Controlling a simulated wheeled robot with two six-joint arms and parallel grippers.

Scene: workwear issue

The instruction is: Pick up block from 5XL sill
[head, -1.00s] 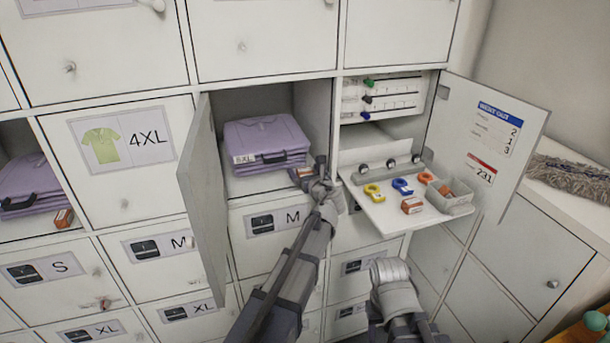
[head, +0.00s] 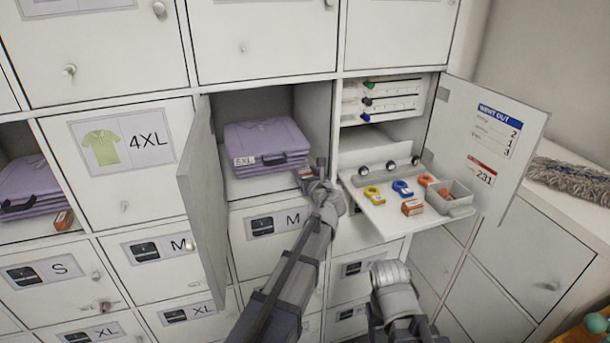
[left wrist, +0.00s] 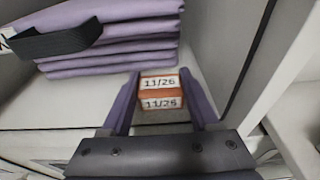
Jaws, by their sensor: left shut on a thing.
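The block (left wrist: 160,90) is orange with white faces marked 11/26. It sits between the fingers of my left gripper (left wrist: 163,98), which is shut on it. In the head view the left gripper (head: 314,175) is at the front right of the open 5XL compartment, and only a bit of the block (head: 304,174) shows past the fingers. The block is at the sill (left wrist: 205,88); I cannot tell whether it still touches it. My right arm shows at the bottom of the head view, but its fingertips are not seen.
Folded purple shirts (head: 265,140) with a 5XL tag fill the compartment's left. Its open door (head: 204,200) stands left of my arm. At right, a fold-down shelf (head: 385,213) holds coloured rings, an orange block (head: 412,207) and a grey bin (head: 455,203).

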